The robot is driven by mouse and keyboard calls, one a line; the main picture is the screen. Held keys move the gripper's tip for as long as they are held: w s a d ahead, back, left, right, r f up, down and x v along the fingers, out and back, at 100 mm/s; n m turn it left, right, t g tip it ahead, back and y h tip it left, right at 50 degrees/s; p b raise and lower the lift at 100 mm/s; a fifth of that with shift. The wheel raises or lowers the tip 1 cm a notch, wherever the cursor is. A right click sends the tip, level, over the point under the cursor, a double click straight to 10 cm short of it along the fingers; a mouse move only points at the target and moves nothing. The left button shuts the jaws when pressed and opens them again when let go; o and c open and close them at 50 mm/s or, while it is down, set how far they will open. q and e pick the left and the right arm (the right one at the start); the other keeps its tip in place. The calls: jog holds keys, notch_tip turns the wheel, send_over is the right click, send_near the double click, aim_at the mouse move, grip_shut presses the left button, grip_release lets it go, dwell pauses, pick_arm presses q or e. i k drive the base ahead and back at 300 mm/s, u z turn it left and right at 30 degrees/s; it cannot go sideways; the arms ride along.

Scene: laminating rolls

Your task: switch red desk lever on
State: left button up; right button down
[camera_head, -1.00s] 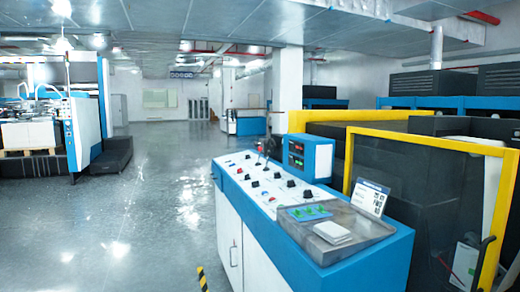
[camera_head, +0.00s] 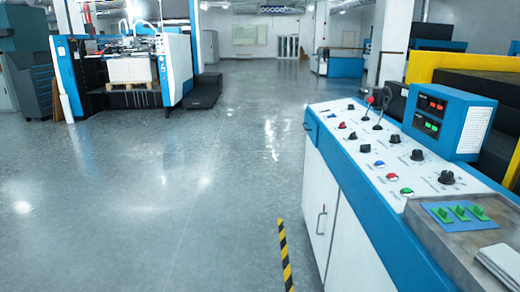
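The control desk (camera_head: 385,215) stands at the right, blue-edged with a white sloped panel. The red desk lever (camera_head: 369,104) is at the panel's far end, a thin upright stick with a red ball knob. A second, dark lever (camera_head: 382,106) with a black knob stands just to its right and leans a little to the right. Neither of my grippers shows in the view.
Several knobs and buttons cover the panel, with a blue display box (camera_head: 447,118) behind. A tray with green switches (camera_head: 458,213) is at the near end. A striped yellow-black post or strip (camera_head: 285,256) is left of the desk. The floor (camera_head: 180,190) on the left is open.

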aim_at(370, 100)
jog(key=u, duration=0.25)
jog(key=i, duration=2.4)
jog(key=z, duration=0.8)
jog(key=i, duration=0.9)
jog(key=z, duration=0.4)
